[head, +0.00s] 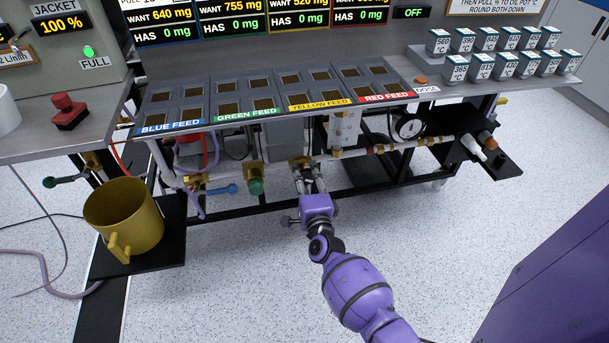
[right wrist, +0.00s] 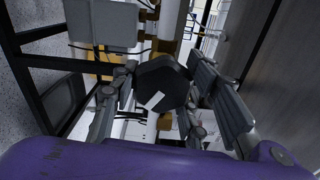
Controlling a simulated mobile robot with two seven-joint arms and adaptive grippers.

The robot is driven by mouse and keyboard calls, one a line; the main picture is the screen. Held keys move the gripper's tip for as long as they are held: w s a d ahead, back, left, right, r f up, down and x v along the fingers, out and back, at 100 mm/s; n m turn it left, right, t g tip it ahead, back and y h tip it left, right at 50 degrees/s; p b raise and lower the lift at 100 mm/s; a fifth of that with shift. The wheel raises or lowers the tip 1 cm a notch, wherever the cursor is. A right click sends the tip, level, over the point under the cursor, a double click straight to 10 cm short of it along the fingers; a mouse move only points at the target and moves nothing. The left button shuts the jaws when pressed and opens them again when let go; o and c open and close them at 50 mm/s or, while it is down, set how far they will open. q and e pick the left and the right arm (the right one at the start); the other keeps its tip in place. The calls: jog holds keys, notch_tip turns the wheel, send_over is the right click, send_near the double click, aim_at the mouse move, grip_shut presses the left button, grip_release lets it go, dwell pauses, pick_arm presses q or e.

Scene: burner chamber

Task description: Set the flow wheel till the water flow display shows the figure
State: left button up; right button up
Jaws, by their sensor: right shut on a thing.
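A dark wheel (right wrist: 162,84) with several flat sides and a white mark on its face sits between the fingers in the right wrist view; I take it to be the flow wheel. My right gripper (head: 308,180) reaches the pipe under the front edge of the bench in the head view. It is shut on the wheel, with fingers on both sides of it in the right wrist view (right wrist: 160,100). In the head view the gripper mostly hides the wheel. No display labelled water flow can be read; a label ending in L/min (head: 14,56) is cut off at the left edge. My left gripper is not in view.
The pipe (head: 345,152) carries a green knob (head: 255,186), a blue lever (head: 222,189) and a round gauge (head: 409,127). A brass pot (head: 124,217) stands on a black shelf at lower left. A jacket display (head: 60,24) reads 100 %. The floor in front is clear.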

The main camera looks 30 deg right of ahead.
jog(key=shift+s+a+f+n, duration=0.15)
jog(key=shift+f+n, duration=0.1)
jog(key=shift+n, duration=0.35)
jog(key=o, duration=1.1)
jog(key=shift+r, duration=0.1)
jog(key=v, duration=1.2)
